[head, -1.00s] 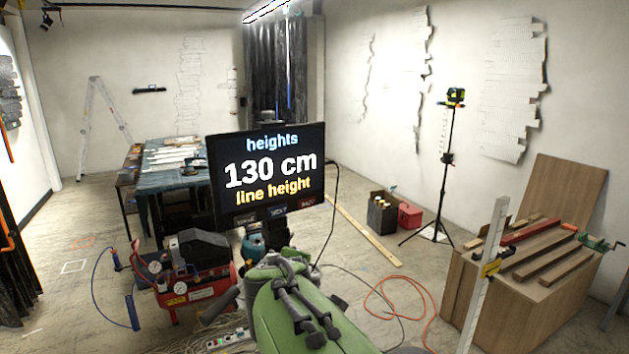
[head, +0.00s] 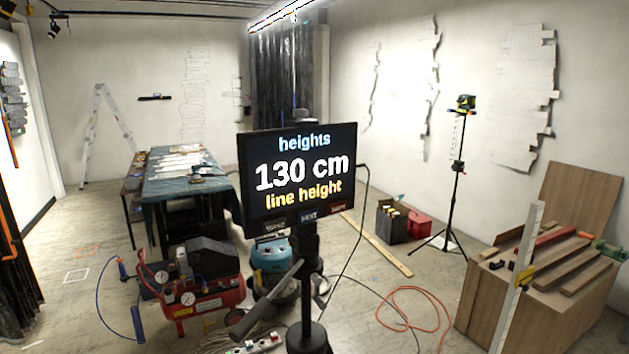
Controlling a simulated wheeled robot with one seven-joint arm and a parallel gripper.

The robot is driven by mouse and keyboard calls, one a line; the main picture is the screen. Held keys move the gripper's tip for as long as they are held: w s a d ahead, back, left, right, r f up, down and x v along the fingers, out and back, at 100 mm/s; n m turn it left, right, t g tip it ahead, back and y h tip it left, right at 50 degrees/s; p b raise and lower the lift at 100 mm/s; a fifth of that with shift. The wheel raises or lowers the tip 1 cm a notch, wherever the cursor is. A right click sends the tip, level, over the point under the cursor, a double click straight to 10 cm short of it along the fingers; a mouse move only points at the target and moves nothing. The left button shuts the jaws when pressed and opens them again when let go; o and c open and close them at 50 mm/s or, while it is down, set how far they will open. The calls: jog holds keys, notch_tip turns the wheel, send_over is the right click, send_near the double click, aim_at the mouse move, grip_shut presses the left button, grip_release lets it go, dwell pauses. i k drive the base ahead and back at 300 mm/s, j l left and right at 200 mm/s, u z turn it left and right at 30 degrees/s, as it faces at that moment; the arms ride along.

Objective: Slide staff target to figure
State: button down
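A pale upright staff (head: 533,225) stands at the lower right, in front of a wooden box; its lower end runs out of the picture. A yellow and dark sliding target (head: 522,280) sits on the staff, around the height of the box top. Its marks are too small to read. A screen (head: 298,175) in the middle reads "heights", "130 cm" and "line height". No figure on the staff can be read from here. My gripper is not in view.
A wooden box (head: 505,310) carries timber strips and clamps. A laser level (head: 465,103) stands on a black tripod. A red compressor (head: 200,298), a blue vacuum (head: 272,255) and an orange cable (head: 410,305) occupy the floor. A covered table (head: 165,185) is at left.

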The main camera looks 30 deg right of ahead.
aim_at(525, 276)
jog(key=z, duration=2.15)
jog(key=i, duration=0.2)
jog(key=j+z, duration=0.05)
